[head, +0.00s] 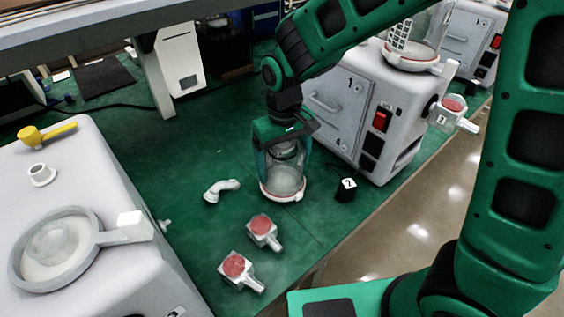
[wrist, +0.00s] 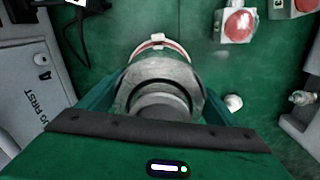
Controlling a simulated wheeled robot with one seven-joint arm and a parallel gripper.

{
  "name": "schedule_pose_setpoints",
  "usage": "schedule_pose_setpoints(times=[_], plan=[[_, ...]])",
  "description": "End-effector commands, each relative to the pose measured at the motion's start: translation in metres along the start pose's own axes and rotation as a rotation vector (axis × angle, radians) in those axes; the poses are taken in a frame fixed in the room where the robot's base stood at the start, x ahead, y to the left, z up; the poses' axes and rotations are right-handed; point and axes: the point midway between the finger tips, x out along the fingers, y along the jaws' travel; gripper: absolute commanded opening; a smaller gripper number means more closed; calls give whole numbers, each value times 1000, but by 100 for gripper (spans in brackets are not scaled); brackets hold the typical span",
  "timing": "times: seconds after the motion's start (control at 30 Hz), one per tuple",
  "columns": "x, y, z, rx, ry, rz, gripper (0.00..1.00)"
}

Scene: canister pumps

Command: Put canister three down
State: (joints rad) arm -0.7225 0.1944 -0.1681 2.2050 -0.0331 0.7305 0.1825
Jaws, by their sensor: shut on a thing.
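A clear canister (head: 284,178) with a pale ring at its base stands upright on or just above the green table in the head view. I cannot tell whether its base touches the table. My gripper (head: 285,150) is shut around its upper part from above. In the wrist view the canister (wrist: 158,80) is seen from the top between the fingers of my gripper (wrist: 160,105), with a red mark on its rim. No number shows on the canister.
Two red-topped pieces (head: 263,230) (head: 237,268) and a white elbow pipe (head: 221,189) lie nearby on the green table (head: 200,140). A grey pump marked 1 (head: 345,115) stands behind right. Another grey pump (head: 100,170) with an empty-looking ring seat (head: 20,262) is at left.

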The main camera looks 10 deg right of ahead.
Motion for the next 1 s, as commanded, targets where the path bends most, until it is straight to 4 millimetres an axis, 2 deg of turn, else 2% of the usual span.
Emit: schedule_pose_setpoints(times=[0.1, 0.13, 0.2, 0.43, 0.57, 1.0], plan=[[2, 0, 0, 0, 0, 0, 44], [2, 0, 0, 0, 0, 0, 89], [2, 0, 0, 0, 0, 0, 100], [1, 0, 0, 0, 0, 0, 100], [-9, 0, -1, 0, 3, -1, 100], [-91, 0, -1, 0, 4, -1, 100]])
